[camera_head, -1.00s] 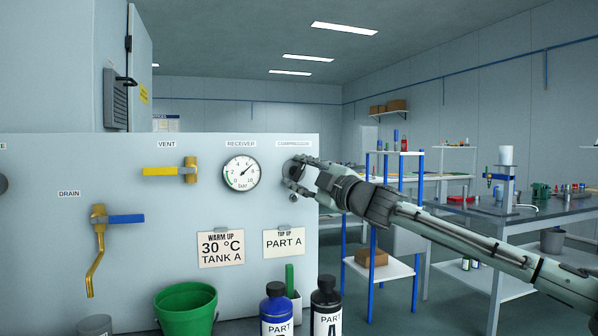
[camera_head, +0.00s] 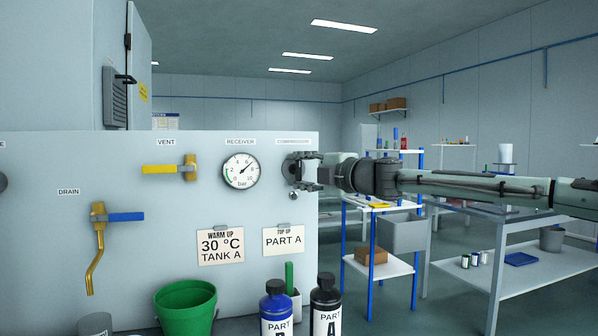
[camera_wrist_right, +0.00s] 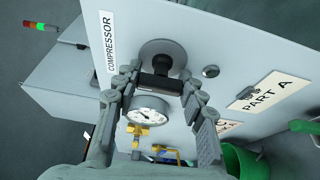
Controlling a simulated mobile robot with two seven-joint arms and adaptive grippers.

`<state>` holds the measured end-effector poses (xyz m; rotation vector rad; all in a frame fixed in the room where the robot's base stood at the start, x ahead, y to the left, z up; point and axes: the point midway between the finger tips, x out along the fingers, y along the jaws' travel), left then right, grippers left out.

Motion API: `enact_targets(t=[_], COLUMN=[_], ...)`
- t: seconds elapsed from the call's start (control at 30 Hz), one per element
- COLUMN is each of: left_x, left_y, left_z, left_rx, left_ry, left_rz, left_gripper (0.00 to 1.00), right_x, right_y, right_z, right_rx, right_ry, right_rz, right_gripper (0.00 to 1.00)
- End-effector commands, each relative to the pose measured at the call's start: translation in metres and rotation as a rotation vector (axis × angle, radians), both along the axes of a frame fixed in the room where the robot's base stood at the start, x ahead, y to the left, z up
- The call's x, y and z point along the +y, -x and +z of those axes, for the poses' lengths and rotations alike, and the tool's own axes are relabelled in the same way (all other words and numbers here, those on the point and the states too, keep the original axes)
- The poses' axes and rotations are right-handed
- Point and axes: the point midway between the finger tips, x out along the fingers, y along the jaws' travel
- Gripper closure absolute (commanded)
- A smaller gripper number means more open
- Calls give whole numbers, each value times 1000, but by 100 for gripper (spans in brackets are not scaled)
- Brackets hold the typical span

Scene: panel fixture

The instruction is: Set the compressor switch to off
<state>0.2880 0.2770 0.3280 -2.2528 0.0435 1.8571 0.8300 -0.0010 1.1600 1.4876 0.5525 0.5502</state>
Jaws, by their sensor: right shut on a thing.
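The compressor switch (camera_head: 289,170) is a round dark knob under the COMPRESSOR label (camera_head: 293,142) on the pale panel (camera_head: 200,270). In the right wrist view the switch (camera_wrist_right: 158,50) has a dark bar-shaped handle lying across the picture, with the compressor label (camera_wrist_right: 108,45) running up and down beside it. My right gripper (camera_head: 303,171) is at the switch, its fingers on either side of the handle and shut on it. The fingers partly hide the switch in the head view, and I cannot read its set position. My left gripper is not in view.
A receiver gauge (camera_head: 241,171) sits left of the switch, with a yellow vent valve (camera_head: 172,170) beyond it. A small round fitting (camera_head: 293,195) is just below the switch. A green bucket (camera_head: 186,304) and bottles stand low in front. Shelving (camera_head: 378,270) stands behind my right arm.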

Motion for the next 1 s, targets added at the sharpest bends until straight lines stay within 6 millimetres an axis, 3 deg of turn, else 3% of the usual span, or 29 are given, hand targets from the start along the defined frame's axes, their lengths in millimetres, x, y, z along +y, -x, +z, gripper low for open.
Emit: enact_targets(t=[0.3, 0.33, 0.5, 0.83, 1.0], left_x=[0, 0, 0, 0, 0], left_y=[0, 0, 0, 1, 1], left_z=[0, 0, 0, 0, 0], left_rx=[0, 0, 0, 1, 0], left_ry=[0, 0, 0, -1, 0], left_rz=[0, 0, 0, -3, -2], left_gripper=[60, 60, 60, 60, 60], right_x=[1, 1, 1, -2, -17], right_y=[0, 0, 0, 2, 19], right_z=[0, 0, 0, 0, 0], right_rx=[-5, -5, -3, -3, -1], right_ry=[5, 5, 4, 3, 2], right_rz=[1, 1, 1, 1, 1], right_gripper=[89, 57, 38, 38, 38])
